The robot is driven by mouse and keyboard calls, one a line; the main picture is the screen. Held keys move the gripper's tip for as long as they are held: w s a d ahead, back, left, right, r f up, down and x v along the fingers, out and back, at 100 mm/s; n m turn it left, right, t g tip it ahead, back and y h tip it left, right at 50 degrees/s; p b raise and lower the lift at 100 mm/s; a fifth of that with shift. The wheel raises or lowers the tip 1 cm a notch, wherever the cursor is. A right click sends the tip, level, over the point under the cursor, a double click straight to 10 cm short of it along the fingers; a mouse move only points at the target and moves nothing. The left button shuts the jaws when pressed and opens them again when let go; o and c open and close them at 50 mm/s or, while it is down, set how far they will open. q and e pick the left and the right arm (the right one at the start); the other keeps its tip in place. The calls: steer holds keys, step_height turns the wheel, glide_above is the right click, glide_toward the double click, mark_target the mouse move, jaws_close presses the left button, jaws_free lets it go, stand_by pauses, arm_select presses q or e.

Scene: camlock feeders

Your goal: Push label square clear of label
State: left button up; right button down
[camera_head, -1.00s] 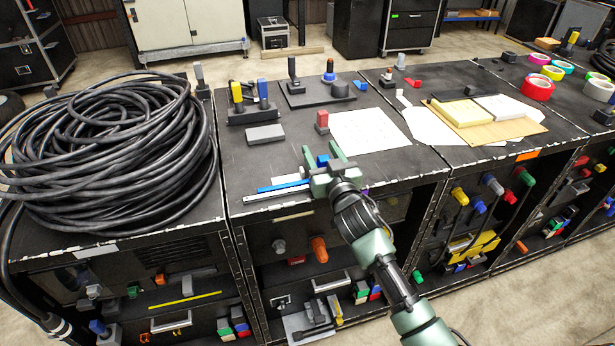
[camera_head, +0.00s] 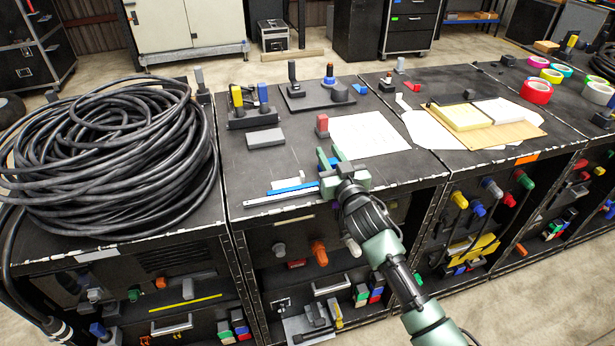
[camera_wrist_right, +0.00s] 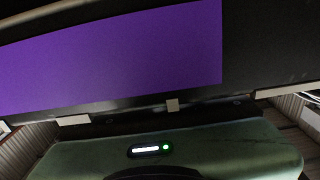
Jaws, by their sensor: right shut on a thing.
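My right gripper (camera_head: 331,157) is above the front part of the middle case top, its fingers pointing away from me. A small blue block (camera_head: 333,163) shows between the fingers, mostly covered by them, and the gripper is shut on it. Left of the gripper, a blue strip (camera_head: 294,188) and a pale ruler-like strip (camera_head: 270,199) lie near the case's front edge. I cannot tell which piece is the label or the label square. My left gripper is out of view.
A white sheet (camera_head: 370,134) lies beyond the gripper, with a red-topped block (camera_head: 322,125) at its left. A grey block (camera_head: 265,138) and a yellow-and-blue fixture (camera_head: 250,107) stand farther back. A cable coil (camera_head: 110,160) fills the left case top.

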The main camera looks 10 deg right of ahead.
mark_target(361, 162)
steer(key=shift+d+p, duration=0.85)
steer(key=shift+d, duration=3.7)
steer(key=shift+a, duration=0.1)
steer(key=c, duration=1)
jaws_free()
steer(key=shift+c, duration=0.2)
steer(key=shift+s+f, duration=0.1)
steer(key=shift+s, duration=0.05)
steer(key=shift+s, duration=0.35)
steer(key=s+b, duration=0.1)
steer(key=s, duration=0.6)
